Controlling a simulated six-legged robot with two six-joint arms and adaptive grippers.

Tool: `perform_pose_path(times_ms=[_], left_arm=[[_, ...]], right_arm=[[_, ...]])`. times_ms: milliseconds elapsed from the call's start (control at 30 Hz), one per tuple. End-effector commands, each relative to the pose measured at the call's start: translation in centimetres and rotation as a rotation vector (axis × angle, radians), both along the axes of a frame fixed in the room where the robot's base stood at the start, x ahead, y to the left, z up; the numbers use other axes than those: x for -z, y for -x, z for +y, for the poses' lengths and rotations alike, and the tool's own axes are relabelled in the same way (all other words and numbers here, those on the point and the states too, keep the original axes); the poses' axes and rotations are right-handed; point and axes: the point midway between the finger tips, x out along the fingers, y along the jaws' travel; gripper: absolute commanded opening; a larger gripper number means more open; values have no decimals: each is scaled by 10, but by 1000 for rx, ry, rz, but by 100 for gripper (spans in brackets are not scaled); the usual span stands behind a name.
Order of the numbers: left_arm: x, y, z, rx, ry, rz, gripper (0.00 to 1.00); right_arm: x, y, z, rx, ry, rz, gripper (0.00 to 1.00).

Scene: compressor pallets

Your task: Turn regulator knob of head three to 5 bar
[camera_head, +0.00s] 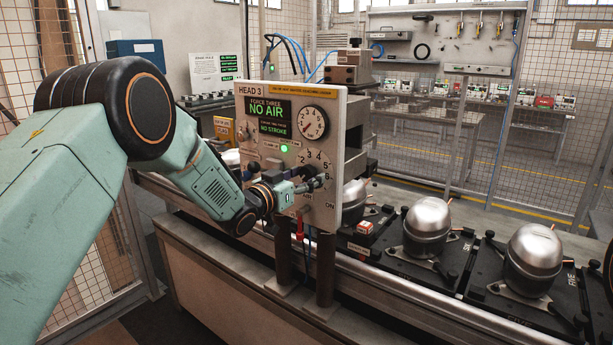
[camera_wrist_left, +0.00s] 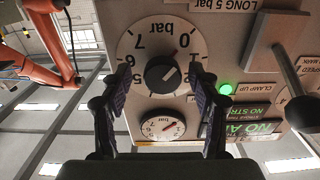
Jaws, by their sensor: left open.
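The head three panel (camera_head: 291,140) carries a sign "HEAD 3", a display reading "NO AIR" and "NO STROKE", and a round gauge (camera_head: 313,122). Its lower dial (camera_head: 316,160) is partly hidden by my left gripper (camera_head: 315,181). In the left wrist view, upside down, the black regulator knob (camera_wrist_left: 162,74) sits in a white dial (camera_wrist_left: 145,32) marked in bar. My right gripper is not in view.
A green lamp (camera_wrist_left: 226,89) and a projecting lever (camera_wrist_left: 291,72) are beside the dial. An orange arm (camera_wrist_left: 57,40) shows at the wrist view's upper left. Silver compressors (camera_head: 427,218) on black pallets stand along the line to the right. Mesh fencing (camera_head: 420,155) stands behind.

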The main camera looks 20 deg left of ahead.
Motion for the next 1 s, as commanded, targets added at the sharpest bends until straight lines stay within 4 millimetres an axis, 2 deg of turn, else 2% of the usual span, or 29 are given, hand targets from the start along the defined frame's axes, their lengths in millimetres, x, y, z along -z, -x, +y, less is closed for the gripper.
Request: perform_pose_path(times_ms=[400, 1000], left_arm=[[0, -5, -4, 1, 1, 1, 60], [1, -5, -4, 0, 1, 3, 10]], right_arm=[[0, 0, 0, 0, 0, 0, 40], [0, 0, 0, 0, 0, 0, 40]])
